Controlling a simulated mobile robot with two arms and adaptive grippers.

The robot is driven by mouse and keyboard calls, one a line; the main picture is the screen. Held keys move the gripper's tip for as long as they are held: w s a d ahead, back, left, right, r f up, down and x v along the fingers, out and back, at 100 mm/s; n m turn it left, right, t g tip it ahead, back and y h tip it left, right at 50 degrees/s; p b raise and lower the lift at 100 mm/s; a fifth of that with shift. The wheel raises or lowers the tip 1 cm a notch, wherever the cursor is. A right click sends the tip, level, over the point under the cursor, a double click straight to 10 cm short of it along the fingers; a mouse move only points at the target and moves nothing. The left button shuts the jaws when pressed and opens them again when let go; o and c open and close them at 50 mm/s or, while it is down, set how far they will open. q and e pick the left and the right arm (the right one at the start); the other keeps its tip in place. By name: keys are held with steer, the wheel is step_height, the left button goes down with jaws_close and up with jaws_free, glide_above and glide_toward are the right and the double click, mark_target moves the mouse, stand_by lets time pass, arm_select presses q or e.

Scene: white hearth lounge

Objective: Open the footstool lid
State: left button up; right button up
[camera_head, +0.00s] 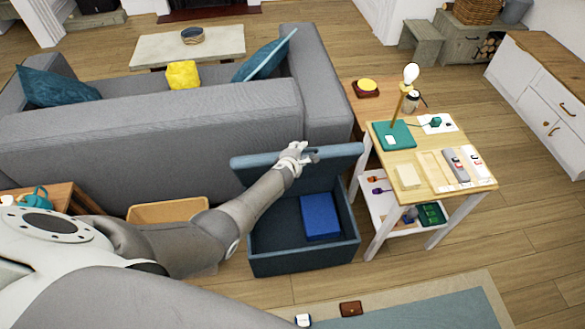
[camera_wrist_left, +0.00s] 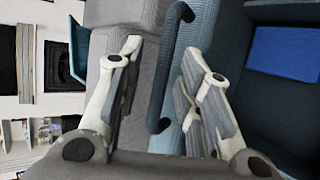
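The dark blue-grey footstool (camera_head: 305,262) stands behind the sofa with its lid (camera_head: 339,166) raised at the back, so its inside shows. A bright blue box-like item (camera_head: 320,216) lies inside, and it also shows in the left wrist view (camera_wrist_left: 285,52). My left gripper (camera_head: 303,156) is at the raised lid, near the middle of its upper edge. In the left wrist view the fingers of my left gripper (camera_wrist_left: 160,68) are spread apart. A dark bar handle (camera_wrist_left: 167,72) on the lid lies between them, with gaps visible on both sides. My right gripper is not in view.
A grey sofa (camera_head: 150,130) stands behind the footstool. A light wooden side table (camera_head: 425,170) with a lamp (camera_head: 409,78) and small items is close on the right. A rug (camera_head: 420,308) with a brown wallet-like item (camera_head: 350,308) at its edge lies in front.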

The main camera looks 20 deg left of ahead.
arm_select(q)
steer(key=s+d+r, duration=0.1)
steer(key=s+d, duration=0.1)
steer(key=s, duration=1.2)
steer(key=shift+s+r, duration=0.2)
steer(key=shift+r, duration=0.05)
stand_by(0.5)
steer(key=s+d+f+m+g+h+b, duration=0.2)
steer(key=s+d+f+m+g+b, duration=0.1)
steer(key=s+f+m, duration=1.5)
steer(key=s+f+m+g, duration=0.2)
steer(key=s+f, duration=0.3)
steer(key=s, duration=0.4)
steer(key=s+f+m+g, duration=0.2)
steer(key=s+f, duration=0.3)
steer(key=s, duration=0.5)
steer(key=s+f+m+g+b, duration=0.1)
steer(key=s+f+m+g, duration=0.1)
steer(key=s+f, duration=0.4)
steer(key=s+g, duration=0.1)
steer(key=s, duration=0.2)
steer(key=shift+s+a+m+g, duration=0.35)
steer(key=shift+a+m+g, duration=0.05)
